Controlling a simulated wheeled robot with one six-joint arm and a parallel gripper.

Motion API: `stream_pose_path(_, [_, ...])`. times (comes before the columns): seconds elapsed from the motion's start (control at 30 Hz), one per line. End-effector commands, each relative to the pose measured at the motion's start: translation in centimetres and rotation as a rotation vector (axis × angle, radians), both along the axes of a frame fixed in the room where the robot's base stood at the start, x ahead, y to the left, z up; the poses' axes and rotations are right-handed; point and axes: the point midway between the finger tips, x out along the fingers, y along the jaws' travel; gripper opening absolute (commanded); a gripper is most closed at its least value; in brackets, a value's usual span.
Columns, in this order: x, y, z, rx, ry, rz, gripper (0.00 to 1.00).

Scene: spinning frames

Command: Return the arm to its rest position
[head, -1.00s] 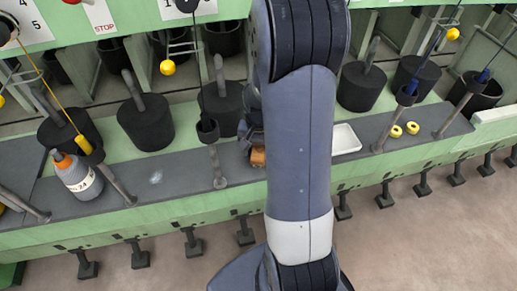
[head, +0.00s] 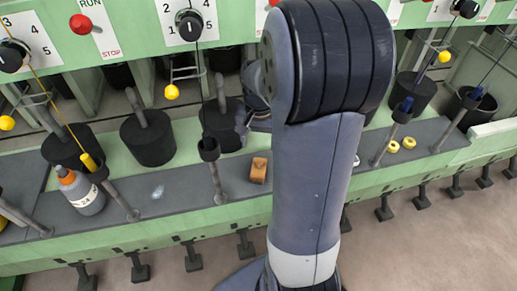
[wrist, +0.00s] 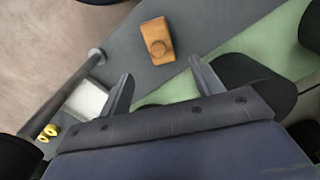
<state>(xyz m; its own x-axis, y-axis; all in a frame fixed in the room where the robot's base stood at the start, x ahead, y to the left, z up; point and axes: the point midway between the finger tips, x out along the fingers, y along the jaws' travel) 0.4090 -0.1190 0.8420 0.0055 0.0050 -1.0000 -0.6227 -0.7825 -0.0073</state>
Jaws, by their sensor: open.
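My gripper (wrist: 163,80) is open and empty in the wrist view, its two fingers apart. In the head view my gripper (head: 243,122) shows only partly, left of my raised arm and above the shelf. An orange-brown block (head: 259,170) with a round knob lies on the grey shelf (head: 185,187) below it. The block also shows in the wrist view (wrist: 156,40), beyond the fingertips and apart from them.
A white tray (wrist: 87,101) and small yellow rings (wrist: 48,132) lie on the shelf; my arm hides most of the tray in the head view. A grey bottle (head: 84,195) stands left. Metal posts (head: 214,175) and dark weighted cylinders (head: 147,138) line the green frame.

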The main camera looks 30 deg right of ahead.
Motion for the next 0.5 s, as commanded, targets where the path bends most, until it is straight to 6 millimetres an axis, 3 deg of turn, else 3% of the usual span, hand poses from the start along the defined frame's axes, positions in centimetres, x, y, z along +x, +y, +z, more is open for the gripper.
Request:
stream_pose_path(0.13, [-0.04, 0.00, 0.79, 0.000, 0.000, 0.000, 0.62])
stream_pose_path(0.5, [-0.05, 0.01, 0.54, 0.000, 0.002, 0.000, 0.62])
